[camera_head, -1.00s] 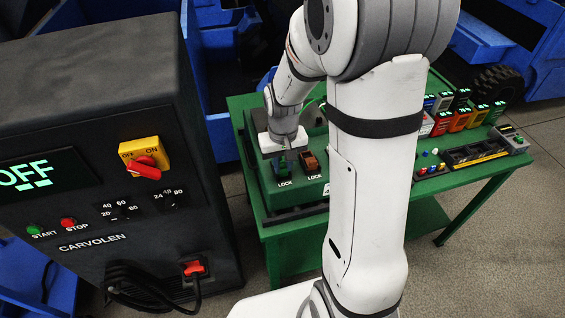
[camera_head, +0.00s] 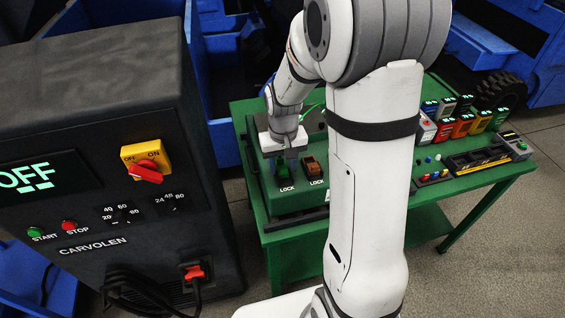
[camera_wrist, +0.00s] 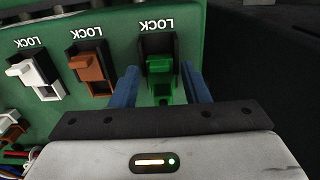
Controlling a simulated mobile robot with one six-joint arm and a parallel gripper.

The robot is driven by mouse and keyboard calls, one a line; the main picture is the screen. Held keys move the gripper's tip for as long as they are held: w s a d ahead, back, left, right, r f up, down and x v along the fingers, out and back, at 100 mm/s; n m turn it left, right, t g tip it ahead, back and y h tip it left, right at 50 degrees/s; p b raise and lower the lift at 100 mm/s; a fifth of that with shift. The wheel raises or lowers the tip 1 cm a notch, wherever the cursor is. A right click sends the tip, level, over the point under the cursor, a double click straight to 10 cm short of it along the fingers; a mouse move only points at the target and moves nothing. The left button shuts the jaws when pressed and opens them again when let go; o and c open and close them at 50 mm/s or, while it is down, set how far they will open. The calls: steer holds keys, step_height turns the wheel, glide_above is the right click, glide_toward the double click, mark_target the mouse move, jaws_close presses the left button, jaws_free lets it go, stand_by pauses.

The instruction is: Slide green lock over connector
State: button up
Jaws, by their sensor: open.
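The green lock (camera_wrist: 161,76) sits in its dark slot on the green fixture, under a white LOCK label, in the wrist view. In the head view the green lock (camera_head: 284,170) shows just below my gripper. My gripper (camera_wrist: 162,84) is open, with one blue finger on each side of the green lock; a gap shows beside each finger, and I cannot tell contact. In the head view my gripper (camera_head: 280,152) is over the left end of the fixture. I cannot make out the connector separately from the lock.
A brown lock (camera_wrist: 90,68) and a white lock (camera_wrist: 37,74) stand beside the green one. Loose wires (camera_wrist: 12,160) lie at the lower left. The dark CARVOLEN machine (camera_head: 100,190) stands left of the green table (camera_head: 300,235). Colored blocks (camera_head: 461,126) sit at the table's right.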

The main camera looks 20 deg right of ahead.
step_height(320, 180, up, 8)
steer(key=shift+b, duration=0.4)
steer(key=shift+f, duration=0.1)
